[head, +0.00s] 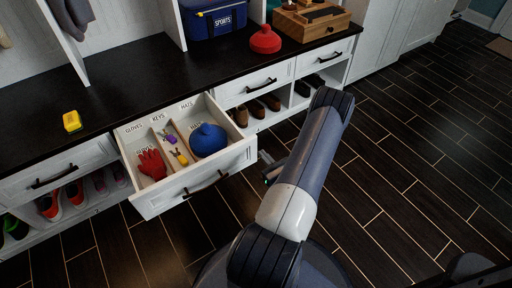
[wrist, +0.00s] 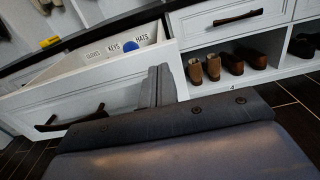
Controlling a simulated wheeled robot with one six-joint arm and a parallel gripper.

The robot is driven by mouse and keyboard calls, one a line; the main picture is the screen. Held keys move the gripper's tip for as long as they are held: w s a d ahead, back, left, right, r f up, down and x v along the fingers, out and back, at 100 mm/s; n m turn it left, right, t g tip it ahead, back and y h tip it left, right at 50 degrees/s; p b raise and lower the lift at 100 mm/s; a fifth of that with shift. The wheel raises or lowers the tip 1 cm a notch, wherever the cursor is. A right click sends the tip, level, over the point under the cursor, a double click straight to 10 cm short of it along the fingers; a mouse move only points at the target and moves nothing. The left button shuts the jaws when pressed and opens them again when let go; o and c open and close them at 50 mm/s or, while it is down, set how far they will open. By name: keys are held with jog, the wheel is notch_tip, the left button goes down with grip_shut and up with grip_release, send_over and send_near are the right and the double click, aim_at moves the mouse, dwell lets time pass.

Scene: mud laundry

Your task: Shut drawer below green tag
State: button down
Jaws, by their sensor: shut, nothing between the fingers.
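A white drawer (head: 176,199) stands pulled out from the bench, also seen in the wrist view (wrist: 75,113). It has a dark bar handle (head: 206,184) and sections marked gloves, keys and hats. A red glove (head: 152,165), keys (head: 178,154) and a blue hat (head: 208,140) lie inside. I see no green tag; a small yellow block (head: 72,121) sits on the bench top left of the open drawer. My gripper (head: 267,168) is shut and empty, near the right end of the drawer front. In the wrist view its fingers (wrist: 158,86) overlap the drawer's right edge; I cannot tell whether they touch.
Closed drawers flank the open one on the left (head: 47,181) and right (head: 262,84). Shoes (head: 255,110) stand in cubbies below. A blue bag (head: 213,19), a red domed object (head: 265,40) and a wooden box (head: 312,20) sit on the dark bench top. The floor at right is clear.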

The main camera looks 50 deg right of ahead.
aim_at(251, 141)
jog(key=shift+b+x, duration=0.4)
jog(key=shift+x, duration=2.55)
